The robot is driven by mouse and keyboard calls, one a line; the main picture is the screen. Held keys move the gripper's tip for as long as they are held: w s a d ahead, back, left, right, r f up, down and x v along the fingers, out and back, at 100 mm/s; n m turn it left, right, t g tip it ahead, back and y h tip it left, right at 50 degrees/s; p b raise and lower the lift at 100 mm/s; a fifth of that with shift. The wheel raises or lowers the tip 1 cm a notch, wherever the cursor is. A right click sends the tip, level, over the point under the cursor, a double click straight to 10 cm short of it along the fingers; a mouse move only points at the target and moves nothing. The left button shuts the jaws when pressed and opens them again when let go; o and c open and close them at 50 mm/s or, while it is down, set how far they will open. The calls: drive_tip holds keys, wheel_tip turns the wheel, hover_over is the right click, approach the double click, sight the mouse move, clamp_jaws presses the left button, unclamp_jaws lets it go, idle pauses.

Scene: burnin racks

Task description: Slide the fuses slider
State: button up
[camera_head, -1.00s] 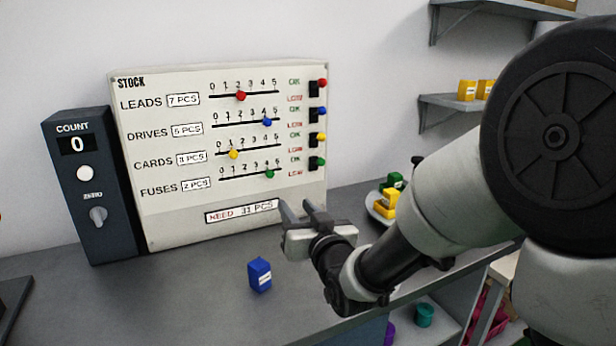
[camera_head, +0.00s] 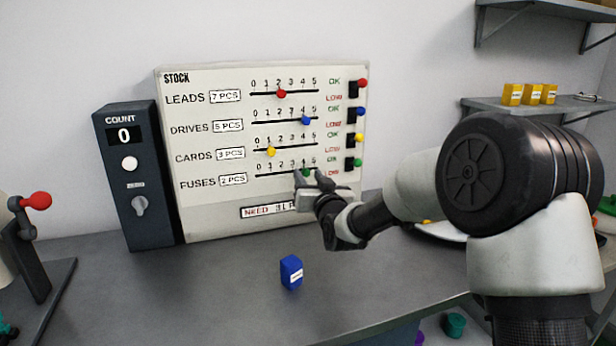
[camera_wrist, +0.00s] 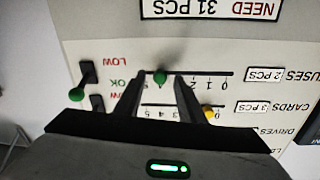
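The stock board (camera_head: 210,210) stands upright at the back of the bench, with slider rows for leads, drives, cards and fuses. The green fuses slider knob (camera_head: 306,173) is on the lowest row, near the 4 mark. It also shows in the wrist view (camera_wrist: 160,77), where the picture is upside down. My gripper (camera_head: 318,177) is in front of this row. In the wrist view its fingers (camera_wrist: 157,80) are open, one on each side of the green knob, with gaps to both. Whether the fingertips touch the board I cannot tell.
The yellow cards knob (camera_head: 271,152) sits just above. Green, yellow, blue and red switches line the board's right side. A blue box (camera_head: 291,272) stands on the bench below. The count box (camera_head: 140,180) is left, and a red-knobbed lever (camera_head: 37,203) is farther left.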

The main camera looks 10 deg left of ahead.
drive_tip(key=shift+w+a, duration=0.3)
drive_tip(key=shift+w, duration=0.35)
clamp_jaws()
drive_tip(key=shift+s+a+b, duration=0.4)
drive_tip(key=shift+a+b, duration=0.1)
drive_tip(key=shift+a, duration=0.15)
drive_tip(key=shift+s+a+b, duration=0.4)
drive_tip(key=shift+a+b, duration=0.05)
drive_tip(key=shift+a, duration=0.15)
unclamp_jaws()
drive_tip(key=shift+s, duration=0.1)
